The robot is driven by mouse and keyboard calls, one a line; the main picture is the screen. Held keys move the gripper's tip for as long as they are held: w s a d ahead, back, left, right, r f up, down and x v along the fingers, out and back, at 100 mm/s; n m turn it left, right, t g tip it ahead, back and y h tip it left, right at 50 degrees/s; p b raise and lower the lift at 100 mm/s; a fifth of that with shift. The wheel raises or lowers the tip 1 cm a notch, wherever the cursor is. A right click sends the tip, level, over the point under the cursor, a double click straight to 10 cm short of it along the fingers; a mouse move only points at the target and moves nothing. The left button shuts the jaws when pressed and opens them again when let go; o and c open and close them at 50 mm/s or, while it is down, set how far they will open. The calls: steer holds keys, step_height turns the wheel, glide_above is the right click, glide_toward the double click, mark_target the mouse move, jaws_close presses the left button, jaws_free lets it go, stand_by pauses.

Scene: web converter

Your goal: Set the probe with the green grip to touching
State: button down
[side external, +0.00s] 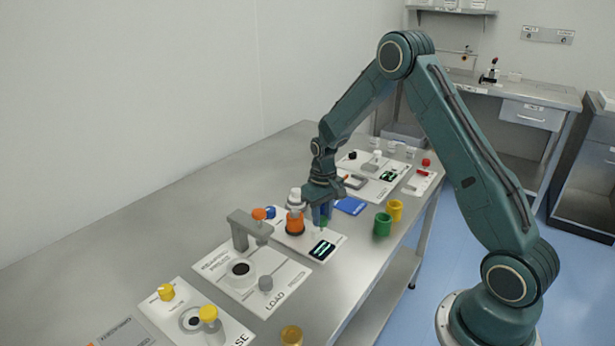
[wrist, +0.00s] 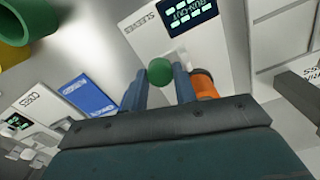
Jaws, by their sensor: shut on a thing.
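The probe's green grip (wrist: 160,71) is a round green knob between my fingertips in the wrist view. In the side view the green grip (side external: 323,222) shows just below my fingers. My gripper (side external: 322,215) points down over a white panel (side external: 335,238) with a small dark display (side external: 321,250). In the wrist view my gripper (wrist: 162,80) has its two blue fingers shut on the green grip. The display (wrist: 188,20) shows lit green bars there. The probe's tip and what it meets are hidden.
An orange part (side external: 295,222) with a white top stands close left of my gripper. The table's left side is clear.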

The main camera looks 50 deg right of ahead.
steer(key=shift+w+r, duration=0.1)
steer(key=shift+w, duration=1.15)
steer(key=c, duration=1.1)
jaws_free()
steer(key=shift+r, duration=0.1)
step_height(320, 180, up, 14)
steer(key=shift+f, duration=0.25)
